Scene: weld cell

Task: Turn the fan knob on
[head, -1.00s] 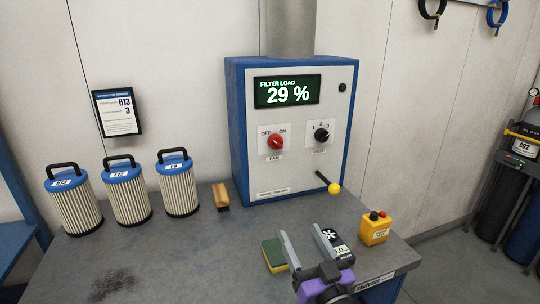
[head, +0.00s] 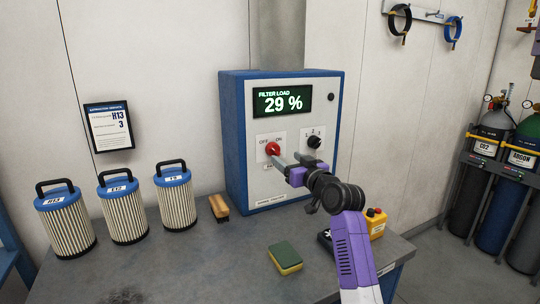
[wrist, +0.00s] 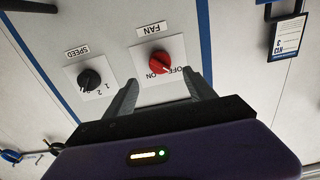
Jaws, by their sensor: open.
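The red fan knob (head: 272,148) is on the front of the blue and grey filter cabinet (head: 236,140), between the OFF and ON labels. My gripper (head: 287,157) is open and empty in front of the panel, just below and right of the knob in the head view. In the wrist view the picture is upside down; the red knob (wrist: 159,62) lies beyond and between the two open fingertips (wrist: 162,80), with no visible contact. Its pointer appears angled toward OFF, but it is small. The black speed knob (head: 314,142) is right of it.
The display (head: 282,101) above reads 29 %. Several filters (head: 125,205) and a wooden-handled brush (head: 219,208) stand left on the bench. A green and yellow sponge (head: 285,258) and a yellow button box (head: 376,222) lie in front.

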